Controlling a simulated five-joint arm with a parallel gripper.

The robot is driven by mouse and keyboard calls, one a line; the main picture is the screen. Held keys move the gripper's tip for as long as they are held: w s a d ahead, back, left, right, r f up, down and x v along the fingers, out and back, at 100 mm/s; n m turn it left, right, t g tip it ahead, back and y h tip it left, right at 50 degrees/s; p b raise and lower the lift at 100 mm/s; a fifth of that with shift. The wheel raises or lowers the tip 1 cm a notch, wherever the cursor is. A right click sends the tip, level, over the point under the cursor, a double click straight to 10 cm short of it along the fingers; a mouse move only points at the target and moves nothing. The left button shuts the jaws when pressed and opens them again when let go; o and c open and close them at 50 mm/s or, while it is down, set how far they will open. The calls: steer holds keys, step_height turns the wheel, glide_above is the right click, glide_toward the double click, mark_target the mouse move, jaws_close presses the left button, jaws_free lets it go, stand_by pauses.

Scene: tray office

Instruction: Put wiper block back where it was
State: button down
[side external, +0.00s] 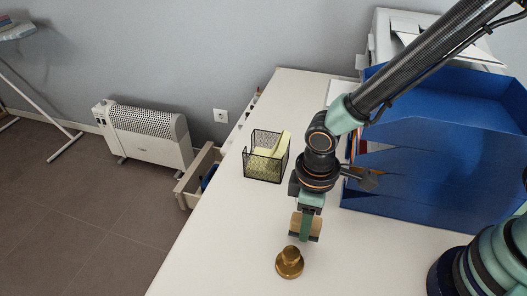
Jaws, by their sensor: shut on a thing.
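My gripper (306,226) points down over the white desk, to the right of the middle of the side external view. It is shut on a small tan block (316,228), which I take to be the wiper block. The block shows on both sides of the green finger, and its middle is hidden by that finger. Whether the block touches the desk or hangs just above it, I cannot tell.
A brass weight (289,264) stands just in front of the gripper. A black mesh basket (248,164) with yellow-green contents is behind left. Blue stacked trays (420,185) fill the right. An open drawer (186,188) juts out left. The desk's front left (215,250) is clear.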

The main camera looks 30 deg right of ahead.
steer(key=shift+f, duration=1.65)
steer(key=shift+f, duration=0.1)
steer(key=c, duration=0.7)
jaws_free()
steer(key=shift+o, duration=0.2)
step_height(320, 180, up, 12)
steer(key=shift+r, duration=0.15)
